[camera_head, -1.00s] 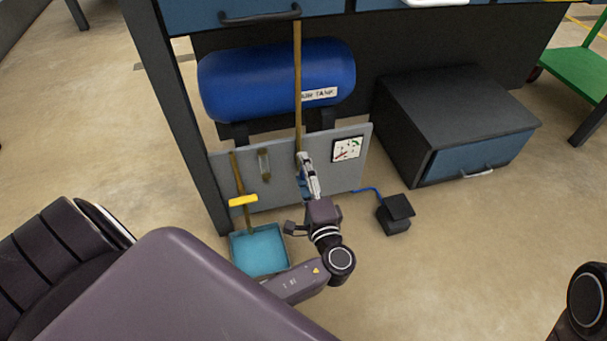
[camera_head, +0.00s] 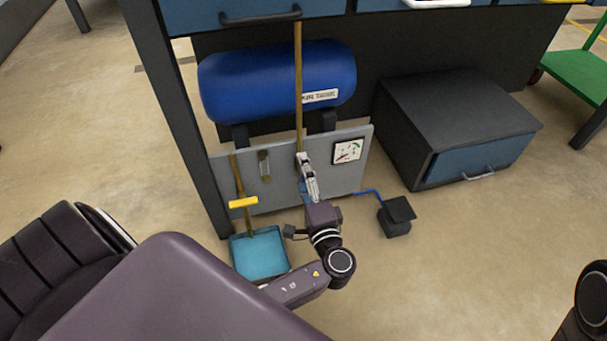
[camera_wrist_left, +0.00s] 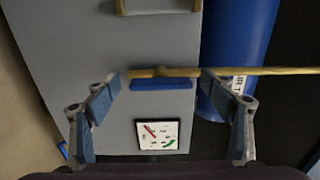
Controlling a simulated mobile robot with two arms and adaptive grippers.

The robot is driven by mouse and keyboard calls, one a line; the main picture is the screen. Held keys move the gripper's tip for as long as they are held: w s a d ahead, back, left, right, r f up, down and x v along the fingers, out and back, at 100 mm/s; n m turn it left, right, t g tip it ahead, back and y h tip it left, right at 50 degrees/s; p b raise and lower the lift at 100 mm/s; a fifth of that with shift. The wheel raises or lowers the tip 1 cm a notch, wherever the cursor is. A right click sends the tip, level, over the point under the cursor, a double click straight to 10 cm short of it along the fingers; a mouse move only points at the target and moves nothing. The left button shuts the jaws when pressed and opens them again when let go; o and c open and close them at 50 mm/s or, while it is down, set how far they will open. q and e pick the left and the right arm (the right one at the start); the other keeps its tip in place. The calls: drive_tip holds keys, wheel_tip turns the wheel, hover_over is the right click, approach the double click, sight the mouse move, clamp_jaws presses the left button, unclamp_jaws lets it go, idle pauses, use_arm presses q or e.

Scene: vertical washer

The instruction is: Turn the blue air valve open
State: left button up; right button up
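The blue air valve handle (camera_wrist_left: 161,85) is a short flat bar lying alongside the brass pipe (camera_wrist_left: 180,72) in the left wrist view. The pipe runs down from the bench in the head view (camera_head: 298,90), in front of the grey panel (camera_head: 347,178). My left gripper (camera_head: 303,160) is at the panel beside the pipe and mostly hides the valve there. In the wrist view my left gripper (camera_wrist_left: 161,84) is open, with a fingertip near each end of the handle. Gaps show between fingertips and handle; contact cannot be seen. My right gripper is out of view.
A pressure gauge (camera_head: 347,151) and a metal bracket (camera_head: 264,165) are on the panel. The blue air tank (camera_head: 275,82) is behind it.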

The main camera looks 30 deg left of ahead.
use_arm(q)
drive_tip(key=v, duration=1.2)
idle(0.4)
